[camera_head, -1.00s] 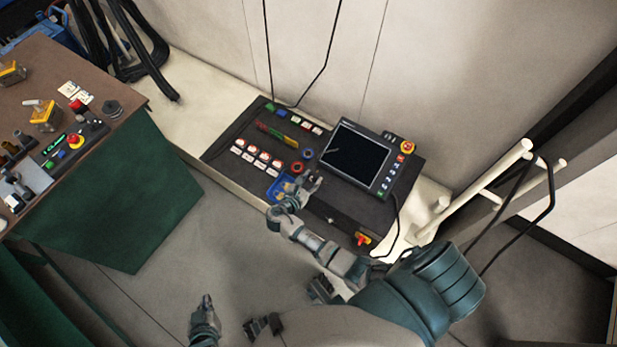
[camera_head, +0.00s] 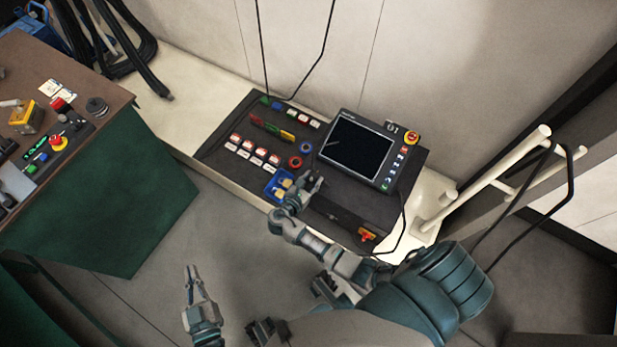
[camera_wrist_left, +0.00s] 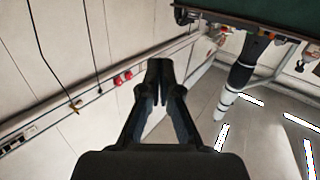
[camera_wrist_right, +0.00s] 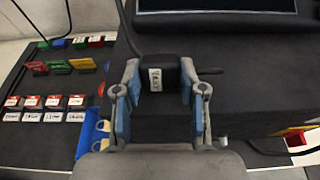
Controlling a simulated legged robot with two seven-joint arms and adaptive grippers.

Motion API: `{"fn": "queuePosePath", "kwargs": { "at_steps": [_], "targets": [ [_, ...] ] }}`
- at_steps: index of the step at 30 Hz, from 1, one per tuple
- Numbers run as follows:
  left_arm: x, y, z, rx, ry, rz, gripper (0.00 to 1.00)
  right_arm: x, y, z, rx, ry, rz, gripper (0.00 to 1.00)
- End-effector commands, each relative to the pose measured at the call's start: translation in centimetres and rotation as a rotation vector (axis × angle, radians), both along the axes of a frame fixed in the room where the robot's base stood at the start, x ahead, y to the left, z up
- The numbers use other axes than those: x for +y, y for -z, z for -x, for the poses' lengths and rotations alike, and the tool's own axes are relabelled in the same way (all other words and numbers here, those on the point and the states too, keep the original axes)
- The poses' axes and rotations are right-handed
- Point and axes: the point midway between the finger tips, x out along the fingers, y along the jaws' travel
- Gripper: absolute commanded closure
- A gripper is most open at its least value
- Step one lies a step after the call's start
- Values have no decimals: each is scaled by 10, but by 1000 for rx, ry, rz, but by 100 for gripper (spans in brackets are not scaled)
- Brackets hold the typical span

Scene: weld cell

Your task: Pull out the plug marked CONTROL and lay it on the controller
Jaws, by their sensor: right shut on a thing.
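The controller (camera_head: 345,198) is a wide black console on a cream ledge, with a screen at its right. My right gripper (camera_head: 312,182) is over its middle, just below the screen. In the right wrist view, my right gripper (camera_wrist_right: 157,100) is shut on a black plug (camera_wrist_right: 172,72) with a small white label, too small to read for sure. A black cable runs up from near the plug. Whether the plug touches the console is hidden by the fingers. My left gripper (camera_head: 192,272) is away from the console, over the floor, its empty fingertips together in the left wrist view (camera_wrist_left: 159,64).
A blue tray (camera_wrist_right: 92,135) with pale yellow items is just left of my right gripper. Labelled switches (camera_head: 253,152) and coloured connectors (camera_head: 272,126) fill the console's left part. A brown-topped bench (camera_head: 75,85) stands at left. White pipes (camera_head: 500,180) stand at right.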

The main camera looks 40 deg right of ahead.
Motion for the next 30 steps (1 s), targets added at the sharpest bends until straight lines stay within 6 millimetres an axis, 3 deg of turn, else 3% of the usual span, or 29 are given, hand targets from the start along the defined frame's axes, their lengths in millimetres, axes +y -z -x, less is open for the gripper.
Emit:
{"fn": "queuePosePath", "kwargs": {
  "at_steps": [13,14,17,26,30],
  "targets": [
    [-1,-7,-1,-48,1,14,100,0,2,0,-1,0,1,100],
    [-1,-7,-1,-48,1,14,100,0,2,0,-1,0,1,55],
    [-1,-7,-1,-48,1,14,100,0,2,0,-1,0,0,30],
    [0,-6,-2,-45,0,13,100,1,2,0,0,0,0,30],
    [-1,-7,-1,-46,1,12,100,11,-1,4,0,-1,-2,30]
  ]
}}
